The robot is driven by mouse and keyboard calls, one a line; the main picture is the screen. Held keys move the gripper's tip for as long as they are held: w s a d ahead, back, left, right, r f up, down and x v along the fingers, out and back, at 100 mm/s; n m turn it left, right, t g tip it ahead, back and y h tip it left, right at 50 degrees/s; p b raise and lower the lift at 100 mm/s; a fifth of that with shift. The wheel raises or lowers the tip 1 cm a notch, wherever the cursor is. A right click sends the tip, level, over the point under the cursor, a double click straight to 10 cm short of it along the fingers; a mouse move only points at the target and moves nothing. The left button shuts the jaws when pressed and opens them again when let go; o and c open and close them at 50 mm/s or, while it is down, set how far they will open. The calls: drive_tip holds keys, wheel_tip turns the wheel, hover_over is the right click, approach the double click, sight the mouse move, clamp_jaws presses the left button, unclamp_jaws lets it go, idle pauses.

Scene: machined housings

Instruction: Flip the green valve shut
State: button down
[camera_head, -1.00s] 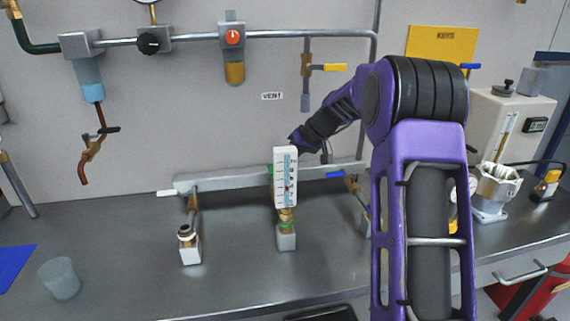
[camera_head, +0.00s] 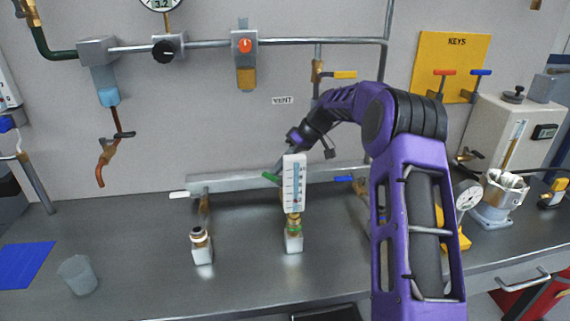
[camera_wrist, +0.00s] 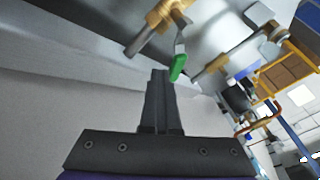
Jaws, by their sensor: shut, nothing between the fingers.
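The green valve handle (camera_head: 271,177) sits on the rear manifold bar, sticking out to the left behind the white flow meter (camera_head: 295,184). Its valve body is hidden behind the meter in the head view. The green handle also shows in the wrist view (camera_wrist: 178,68), just right of my fingertips, with a brass body above it. My gripper (camera_head: 280,170) is above and behind the meter, its fingers pointing down and left beside the handle. In the wrist view my gripper (camera_wrist: 160,72) is shut and empty. I cannot tell whether it touches the handle.
A white lever (camera_head: 180,194) and a blue lever (camera_head: 343,179) lie either side on the same manifold bar (camera_head: 235,183). A cup (camera_head: 77,274) and blue mat (camera_head: 27,264) lie far left.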

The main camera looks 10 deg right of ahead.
sight(268, 175)
drive_tip(key=shift+s+a, duration=0.2)
drive_tip(key=shift+a, duration=0.45)
drive_tip(key=shift+s+a, duration=0.2)
drive_tip(key=shift+a, duration=0.4)
drive_tip(key=shift+s+a+n+g, duration=0.3)
drive_tip(key=shift+a+n+g, duration=0.25)
drive_tip(key=shift+n, duration=0.25)
drive_tip(key=shift+s+a, duration=0.25)
drive_tip(key=shift+s, duration=0.2)
drive_tip(key=shift+s+a, duration=0.1)
drive_tip(key=v, duration=0.3)
drive_tip(key=d+p, duration=0.1)
drive_tip(key=d, duration=1.1)
